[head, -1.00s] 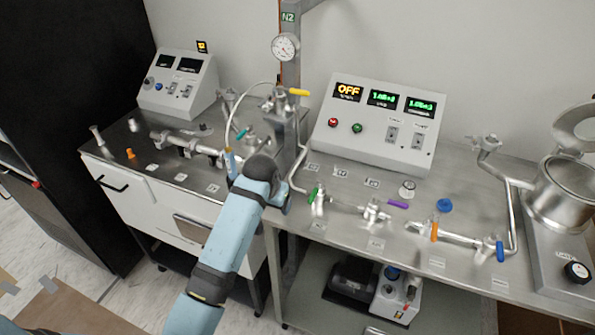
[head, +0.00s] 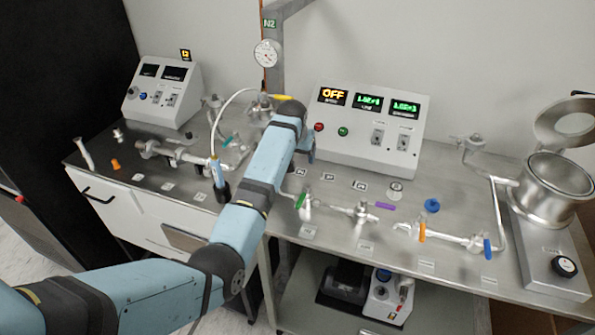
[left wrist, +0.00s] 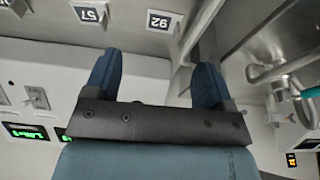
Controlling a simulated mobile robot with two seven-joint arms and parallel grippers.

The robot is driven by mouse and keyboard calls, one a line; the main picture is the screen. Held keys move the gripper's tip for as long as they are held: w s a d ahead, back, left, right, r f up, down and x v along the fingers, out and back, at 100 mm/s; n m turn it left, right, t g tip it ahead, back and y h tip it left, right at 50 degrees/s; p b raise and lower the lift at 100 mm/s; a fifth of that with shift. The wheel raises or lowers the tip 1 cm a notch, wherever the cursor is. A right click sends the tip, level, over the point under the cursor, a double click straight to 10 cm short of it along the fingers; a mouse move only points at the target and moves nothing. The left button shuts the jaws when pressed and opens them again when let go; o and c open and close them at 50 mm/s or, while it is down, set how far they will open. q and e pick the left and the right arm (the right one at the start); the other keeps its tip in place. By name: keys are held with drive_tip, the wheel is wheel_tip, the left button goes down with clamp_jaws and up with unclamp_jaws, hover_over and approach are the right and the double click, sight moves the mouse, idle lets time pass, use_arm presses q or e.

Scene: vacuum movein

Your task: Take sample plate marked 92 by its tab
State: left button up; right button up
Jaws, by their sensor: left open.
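The sample plate marked 92 (left wrist: 160,21) is a small dark-and-white square tile at the top of the left wrist view, flat on the metal bench. A tile marked 57 (left wrist: 90,12) lies beside it. In the head view, the leftmost of the small tiles in front of the big control box (head: 302,172) fits the 92 plate, but its number is too small to read. My left gripper (left wrist: 157,62) is open and empty, its blue fingers apart from the plate. In the head view the hand hides most of its fingers. The plate's tab is not clear.
The big control box (head: 367,130) stands just behind the tiles. A steel post (head: 273,80) and pipes with a green handle (head: 300,201) and a purple handle (head: 384,206) are close to them. A metal pot (head: 556,185) stands at the right.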

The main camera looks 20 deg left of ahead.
sight(300, 170)
use_arm(q)
drive_tip(key=x, duration=0.6)
drive_tip(key=shift+a+f, duration=0.15)
drive_tip(key=shift+f, duration=0.25)
drive_tip(key=c, duration=1)
